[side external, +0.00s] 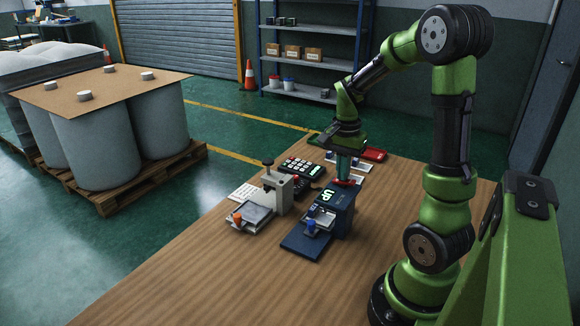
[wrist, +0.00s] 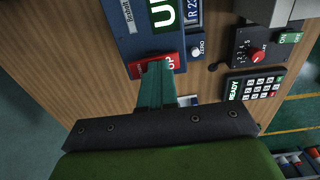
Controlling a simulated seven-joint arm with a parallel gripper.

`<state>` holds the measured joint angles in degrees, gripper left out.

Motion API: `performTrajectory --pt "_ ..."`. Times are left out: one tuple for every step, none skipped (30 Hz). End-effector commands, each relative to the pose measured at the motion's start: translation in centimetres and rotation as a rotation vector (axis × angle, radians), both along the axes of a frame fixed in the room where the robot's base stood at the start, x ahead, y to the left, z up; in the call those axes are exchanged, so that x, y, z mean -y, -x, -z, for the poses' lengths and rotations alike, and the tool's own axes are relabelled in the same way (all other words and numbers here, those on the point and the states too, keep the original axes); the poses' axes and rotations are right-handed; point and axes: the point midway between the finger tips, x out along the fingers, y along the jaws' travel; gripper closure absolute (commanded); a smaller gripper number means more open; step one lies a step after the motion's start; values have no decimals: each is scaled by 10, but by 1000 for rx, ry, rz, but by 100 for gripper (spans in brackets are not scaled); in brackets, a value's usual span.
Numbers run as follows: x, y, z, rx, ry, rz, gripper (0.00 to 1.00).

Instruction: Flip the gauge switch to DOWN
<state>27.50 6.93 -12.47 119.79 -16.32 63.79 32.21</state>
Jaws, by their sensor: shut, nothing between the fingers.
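The gauge (side external: 342,214) is a blue box with a small stage in front, right of the grey press on the wooden table. Its green display (side external: 328,194) reads UP, and part of that display shows in the wrist view (wrist: 165,14). The red switch (side external: 346,183) sits on the gauge's top; it shows in the wrist view (wrist: 172,66), with "UP" lettering at its right end. My gripper (side external: 344,177) is shut and empty, pointing down at the switch. Its teal fingers (wrist: 157,68) cover the switch's middle; I cannot tell whether they touch it.
A white ZERO button (wrist: 194,52) is beside the switch. A keypad (side external: 300,168) with a READY display, a dial box (wrist: 257,48) and a grey press (side external: 277,190) stand nearby. A red item (side external: 373,154) lies behind my gripper. The table's front left (side external: 190,285) is clear.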

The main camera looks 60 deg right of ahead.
Motion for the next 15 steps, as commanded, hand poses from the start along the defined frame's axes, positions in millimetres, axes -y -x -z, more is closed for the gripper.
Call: performTrajectory --pt "0 3 -1 0 0 1 100" --pt "0 4 -2 1 0 1 100" --pt "0 5 -2 1 0 0 100" --pt "0 5 -3 1 0 0 100" --pt "0 6 -3 1 0 0 100" --pt "0 6 -3 2 0 0 100" --pt "0 6 -3 2 0 0 100" --pt "0 6 -3 2 0 0 100" --pt "0 6 -3 2 0 0 100" --pt "0 6 -3 2 0 0 100" --pt "0 6 -3 2 0 0 100" --pt "0 5 -3 2 0 0 100" --pt "0 5 -3 2 0 0 100" --pt "0 5 -4 3 1 0 100" --pt "0 4 -6 3 1 0 100"
